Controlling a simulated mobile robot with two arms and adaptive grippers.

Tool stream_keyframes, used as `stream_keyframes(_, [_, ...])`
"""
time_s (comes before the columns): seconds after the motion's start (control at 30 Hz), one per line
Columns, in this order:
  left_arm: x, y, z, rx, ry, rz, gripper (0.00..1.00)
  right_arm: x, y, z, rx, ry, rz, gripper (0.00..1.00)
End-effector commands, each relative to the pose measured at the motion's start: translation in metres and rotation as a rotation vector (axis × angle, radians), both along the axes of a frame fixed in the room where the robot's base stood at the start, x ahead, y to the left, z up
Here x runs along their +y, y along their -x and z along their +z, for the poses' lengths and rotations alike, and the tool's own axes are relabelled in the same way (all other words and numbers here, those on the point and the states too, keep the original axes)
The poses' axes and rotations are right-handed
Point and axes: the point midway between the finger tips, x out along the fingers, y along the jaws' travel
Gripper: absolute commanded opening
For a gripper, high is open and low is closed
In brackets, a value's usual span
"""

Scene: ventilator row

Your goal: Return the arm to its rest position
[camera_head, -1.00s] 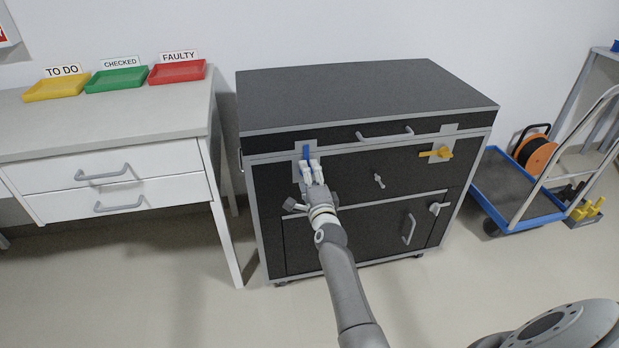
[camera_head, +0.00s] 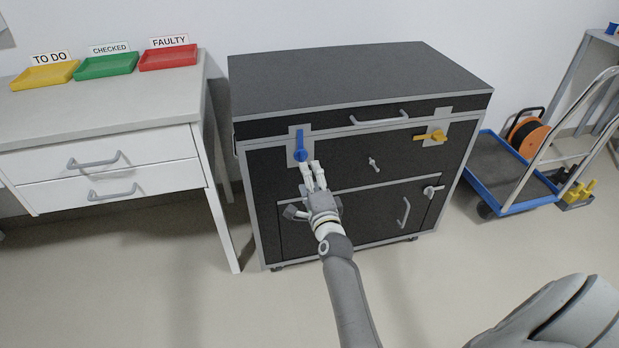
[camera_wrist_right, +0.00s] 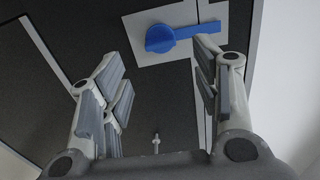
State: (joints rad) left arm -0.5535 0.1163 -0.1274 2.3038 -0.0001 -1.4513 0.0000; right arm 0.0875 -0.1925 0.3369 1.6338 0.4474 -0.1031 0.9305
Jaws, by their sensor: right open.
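A black cabinet with grey edges (camera_head: 345,92) stands in the middle of the head view. On its front left is a blue lever handle (camera_head: 301,148), pointing upward on a grey plate. It also shows at the top of the right wrist view (camera_wrist_right: 172,37). My right gripper (camera_head: 311,165) is just below and in front of the blue handle. In the right wrist view its fingers (camera_wrist_right: 160,75) are spread apart with nothing between them, and the handle lies beyond the fingertips. My left gripper is not in view.
A yellow handle (camera_head: 430,136) sits on the cabinet's right. A white drawer table (camera_head: 110,115) with yellow, green and red trays stands left. A blue-edged cart (camera_head: 512,205) and an orange reel (camera_head: 528,140) are at right. The floor in front is clear.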

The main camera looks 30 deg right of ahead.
Motion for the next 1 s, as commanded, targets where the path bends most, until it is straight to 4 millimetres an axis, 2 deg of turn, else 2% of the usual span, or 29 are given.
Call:
stream_keyframes(0.37, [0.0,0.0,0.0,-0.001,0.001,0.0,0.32,0.002,0.001,-0.002,0.013,0.016,0.01,0.57])
stream_keyframes(0.47, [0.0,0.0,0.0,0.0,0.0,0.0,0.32,0.013,0.008,-0.011,0.079,0.092,0.063,0.57])
stream_keyframes(0.57, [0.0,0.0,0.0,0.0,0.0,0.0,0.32,0.034,0.025,-0.029,0.208,0.245,0.169,0.57])
stream_keyframes(0.67, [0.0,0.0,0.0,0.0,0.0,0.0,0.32,0.06,0.055,-0.057,0.375,0.442,0.317,0.57])
stream_keyframes(0.77, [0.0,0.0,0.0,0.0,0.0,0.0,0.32,0.084,0.093,-0.085,0.537,0.642,0.476,0.57])
stream_keyframes(0.9, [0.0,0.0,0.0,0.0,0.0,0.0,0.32,0.109,0.159,-0.119,0.746,0.9,0.709,0.57])
stream_keyframes(1.0, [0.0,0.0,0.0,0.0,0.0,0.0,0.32,0.119,0.205,-0.135,0.862,1.045,0.861,0.57])
